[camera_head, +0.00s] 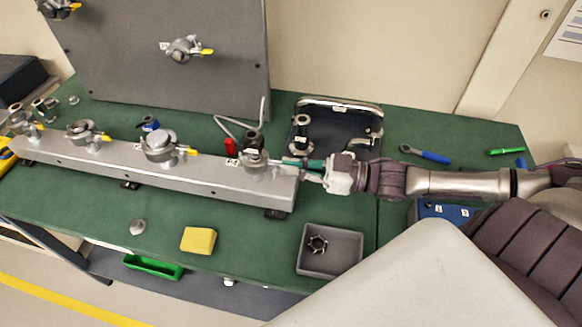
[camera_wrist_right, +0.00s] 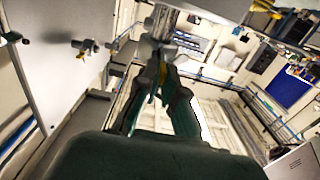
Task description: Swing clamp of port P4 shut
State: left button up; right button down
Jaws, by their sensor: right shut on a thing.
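In the right wrist view, a yellow piece (camera_wrist_right: 163,72) shows between the fingertips (camera_wrist_right: 160,82), seemingly the clamp's tab. The fingers hide part of the clamp, so how far it stands open cannot be told. My left gripper is out of view.
A red item (camera_head: 231,147) is close to the rightmost port. In front are a yellow block (camera_head: 198,240) and a grey tray (camera_head: 318,265) holding a dark ring. A blue-handled tool (camera_head: 427,154) lies right.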

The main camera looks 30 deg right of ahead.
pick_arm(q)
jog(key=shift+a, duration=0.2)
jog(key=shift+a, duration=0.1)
pick_arm(e)
jog(key=c, duration=1.3)
grip_release()
jog(key=shift+w, duration=0.1)
jog(key=shift+d, duration=0.1)
jog(key=v, duration=1.2)
